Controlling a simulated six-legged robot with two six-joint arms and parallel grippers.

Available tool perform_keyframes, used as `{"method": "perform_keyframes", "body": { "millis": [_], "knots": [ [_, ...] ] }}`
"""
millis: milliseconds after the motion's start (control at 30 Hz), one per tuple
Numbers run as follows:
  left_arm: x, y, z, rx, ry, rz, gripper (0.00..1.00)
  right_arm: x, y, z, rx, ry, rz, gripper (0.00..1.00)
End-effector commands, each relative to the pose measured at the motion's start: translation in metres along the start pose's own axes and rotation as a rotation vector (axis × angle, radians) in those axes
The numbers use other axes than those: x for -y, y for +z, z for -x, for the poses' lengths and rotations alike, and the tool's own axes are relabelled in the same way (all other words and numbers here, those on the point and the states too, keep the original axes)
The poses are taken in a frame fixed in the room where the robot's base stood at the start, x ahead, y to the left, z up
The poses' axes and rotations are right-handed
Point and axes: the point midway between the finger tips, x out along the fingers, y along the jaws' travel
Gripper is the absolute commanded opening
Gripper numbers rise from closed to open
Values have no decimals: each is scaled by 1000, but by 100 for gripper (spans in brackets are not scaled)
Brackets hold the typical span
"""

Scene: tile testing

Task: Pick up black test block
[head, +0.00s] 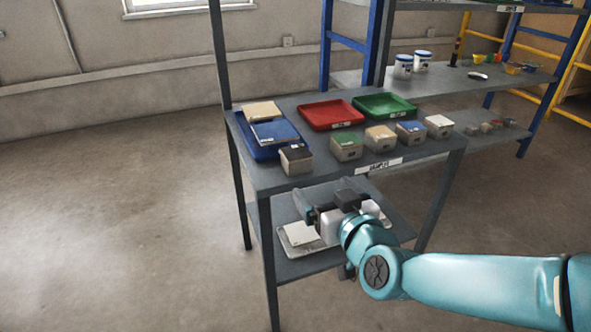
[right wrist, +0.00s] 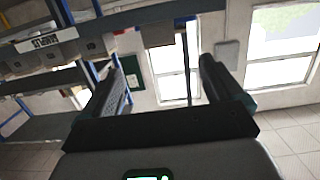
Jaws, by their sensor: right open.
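The black test block (head: 296,160) is a small grey block with a dark top. It sits on the table's near left corner, just in front of the blue tray, in the head view. My right gripper (head: 322,208) is below the tabletop level in the picture, in front of the table and lower right of the black block, apart from it. In the right wrist view its two dark fingers (right wrist: 165,85) are spread with nothing held between them. I cannot clearly identify the black block in that view. My left gripper is not in view.
Similar blocks topped green (head: 346,146), tan (head: 381,138), blue (head: 411,132) and white (head: 439,126) line the front edge. Behind are a blue tray (head: 245,140) holding tiles, a red tray (head: 331,114) and a green tray (head: 384,105). A lower shelf (head: 285,265) lies underneath.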

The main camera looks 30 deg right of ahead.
Motion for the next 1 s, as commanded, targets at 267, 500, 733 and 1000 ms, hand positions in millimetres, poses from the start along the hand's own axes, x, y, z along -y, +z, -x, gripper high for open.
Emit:
{"method": "perform_keyframes", "body": {
  "millis": [267, 500, 733, 1000],
  "knots": [
    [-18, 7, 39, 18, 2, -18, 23, 0, -9, -32, 12, 1, 5, 94],
    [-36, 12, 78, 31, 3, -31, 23, 0, -8, -49, 11, -4, 2, 94],
    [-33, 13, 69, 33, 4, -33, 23, 1, 2, -93, 1, -6, -1, 94],
    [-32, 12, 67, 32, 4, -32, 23, 0, 1, -119, 1, -5, -1, 94]
  ]
}}
